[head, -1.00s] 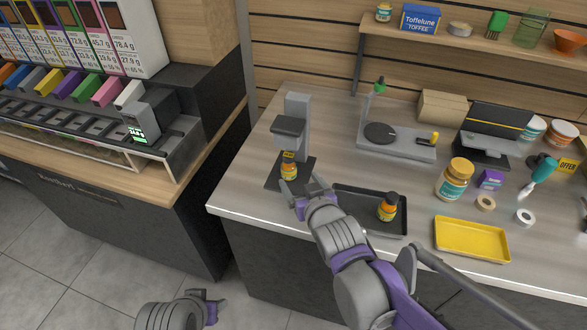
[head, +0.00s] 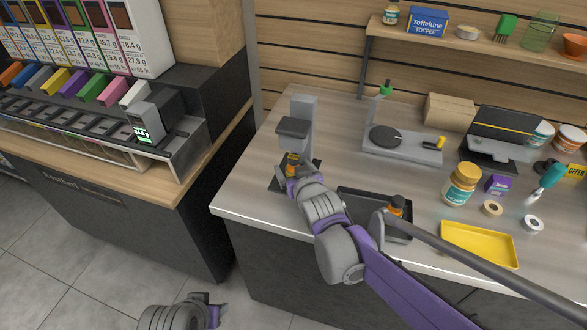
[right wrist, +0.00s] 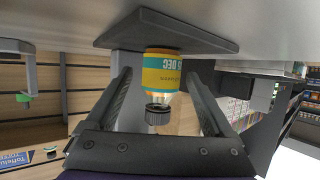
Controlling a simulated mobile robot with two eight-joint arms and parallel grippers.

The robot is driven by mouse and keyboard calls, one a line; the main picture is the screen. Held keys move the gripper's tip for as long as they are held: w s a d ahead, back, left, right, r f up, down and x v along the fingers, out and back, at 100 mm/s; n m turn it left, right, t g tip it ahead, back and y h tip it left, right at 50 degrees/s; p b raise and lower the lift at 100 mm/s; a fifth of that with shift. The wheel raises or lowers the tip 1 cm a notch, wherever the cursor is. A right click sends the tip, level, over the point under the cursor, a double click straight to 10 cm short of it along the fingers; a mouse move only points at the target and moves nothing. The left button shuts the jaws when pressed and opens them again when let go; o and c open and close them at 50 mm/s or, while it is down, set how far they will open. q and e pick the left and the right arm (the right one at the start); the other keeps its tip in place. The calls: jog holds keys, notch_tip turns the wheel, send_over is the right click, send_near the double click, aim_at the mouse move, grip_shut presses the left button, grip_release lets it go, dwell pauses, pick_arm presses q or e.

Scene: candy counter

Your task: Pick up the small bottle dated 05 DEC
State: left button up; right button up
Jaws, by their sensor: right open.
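A small bottle (head: 292,159) with an orange and teal label and a dark cap stands on the dark base plate of a grey stand. In the right wrist view, which is upside down, its label (right wrist: 162,73) reads "5 DEC", with the first digit not visible. My right gripper (head: 293,172) is open at the bottle, one finger on each side, and hides its lower part in the head view. A gap shows between bottle and fingers in the wrist view. My left gripper (head: 212,306) is low at the bottom, away from the counter; its opening is unclear.
The grey stand's head (head: 292,128) overhangs the bottle closely. A second small bottle (head: 396,205), partly hidden by my arm, is at the black tray (head: 350,194). A yellow tray (head: 478,244) and a large jar (head: 461,184) stand further right. The counter left of the stand is clear.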

jog(key=shift+c, duration=0.4)
grip_shut()
jog(key=shift+r, duration=0.15)
